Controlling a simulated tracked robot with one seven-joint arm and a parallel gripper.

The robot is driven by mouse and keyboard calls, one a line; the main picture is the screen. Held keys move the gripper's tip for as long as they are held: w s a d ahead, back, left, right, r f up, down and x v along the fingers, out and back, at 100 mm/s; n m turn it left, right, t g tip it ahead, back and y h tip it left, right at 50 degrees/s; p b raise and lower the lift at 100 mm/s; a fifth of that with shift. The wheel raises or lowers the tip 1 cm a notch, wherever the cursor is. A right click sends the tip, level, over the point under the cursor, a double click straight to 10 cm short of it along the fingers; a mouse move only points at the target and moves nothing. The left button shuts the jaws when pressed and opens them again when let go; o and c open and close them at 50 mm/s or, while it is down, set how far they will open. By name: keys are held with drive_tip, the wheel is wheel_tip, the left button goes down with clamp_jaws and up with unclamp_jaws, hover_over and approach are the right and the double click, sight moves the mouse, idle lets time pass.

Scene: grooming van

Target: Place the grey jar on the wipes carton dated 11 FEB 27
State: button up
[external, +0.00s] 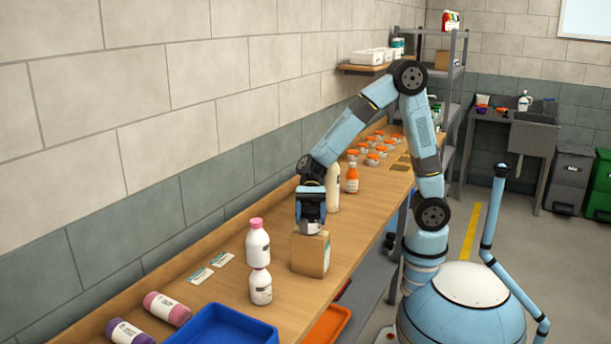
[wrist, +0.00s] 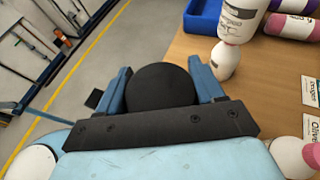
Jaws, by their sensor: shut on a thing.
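My gripper (external: 311,217) points down over a brown carton (external: 311,254) on the wooden bench in the external view. It is shut on a jar, whose pale side (external: 312,228) shows just below the fingers. In the wrist view the jar's round dark lid (wrist: 163,86) sits between the two blue fingers of my gripper (wrist: 163,75). The jar is at the carton's top; I cannot tell whether it touches. The carton has a small label on its right face, too small to read. It is hidden in the wrist view.
White bottles (external: 261,287) stand one on another left of the carton, close by. A blue tray (external: 221,327) and pink and purple bottles (external: 167,308) lie nearer. Cards (external: 222,258) lie by the wall.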

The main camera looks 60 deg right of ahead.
drive_tip(key=shift+f, duration=0.15)
drive_tip(key=o, duration=1.2)
drive_tip(key=shift+r, duration=0.2)
drive_tip(key=shift+w+d+r, duration=0.15)
drive_tip(key=shift+d, duration=0.2)
drive_tip(key=v, duration=1.1)
drive_tip(key=shift+r, duration=0.1)
drive_tip(key=shift+d, duration=0.1)
drive_tip(key=shift+s+d+r+n+t+h, duration=0.65)
drive_tip(key=shift+s+d+n+t+h, duration=1.3)
drive_tip(key=shift+d, duration=3.3)
drive_tip(key=shift+s+d+r+n+t+h, duration=0.6)
drive_tip(key=shift+s+d+n+t+h, duration=1.3)
drive_tip(key=shift+d, duration=3.35)
drive_tip(key=shift+s+d+r+n+t+h, duration=0.65)
drive_tip(key=shift+s+d+n+t+h, duration=1.2)
drive_tip(key=shift+d, duration=3.4)
